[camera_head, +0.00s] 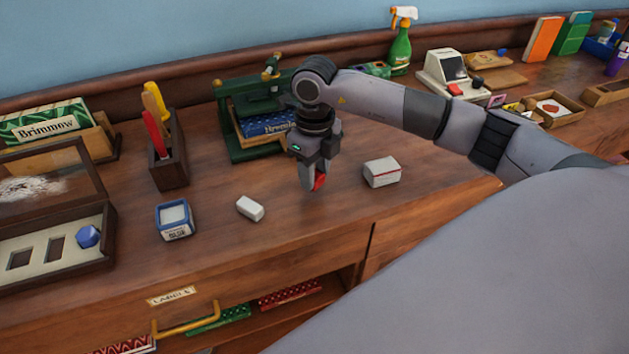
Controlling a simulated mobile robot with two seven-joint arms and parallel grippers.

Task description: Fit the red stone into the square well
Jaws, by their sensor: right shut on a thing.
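My right gripper (313,184) points down above the wooden counter, in front of the green press. It is shut on the red stone (320,181), which shows only in part between the fingers. The wooden display case (107,240) stands open at the far left, with a pale insert. Two dark four-sided wells, one on the left (20,259) and one on the right (55,248), show empty. A blue stone (88,236) sits at the insert's right end. The gripper is well to the right of the case. My left gripper is not in view.
Between the gripper and the case are a white block (250,208), a blue-and-white box (174,221) and a wooden holder (170,165) with upright tools. A white box with a red stripe (381,172) lies right of the gripper. The green press (225,112) stands behind.

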